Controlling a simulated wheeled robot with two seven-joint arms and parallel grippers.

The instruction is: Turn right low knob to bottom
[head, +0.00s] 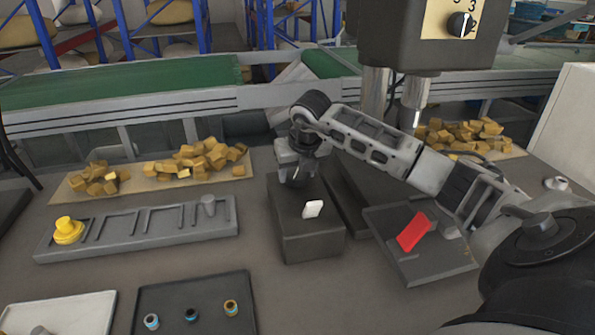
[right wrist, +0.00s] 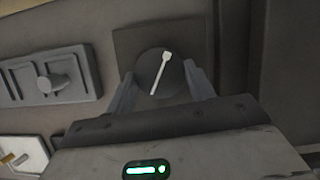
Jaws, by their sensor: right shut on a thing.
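In the right wrist view a round dark knob (right wrist: 152,83) with a white pointer mark sits on a square dark plate (right wrist: 135,42). The pointer slants, its wide end at the upper right and its thin end at the lower left. My right gripper (right wrist: 162,88) is shut on this knob, one finger on each side. In the head view my right gripper (head: 298,176) is at the back end of a dark box (head: 312,246) and hides the knob there. A white rocker switch (head: 313,209) is on the same box, in front of the gripper. My left gripper is not in view.
A sloped dark box (head: 432,268) with a red switch (head: 412,232) stands under my right arm. A grey rack (head: 140,240) with a yellow knob (head: 67,230) lies left. A dark tray (head: 195,320) holds small cylinders. Another dial (head: 460,25) is on the machine head above.

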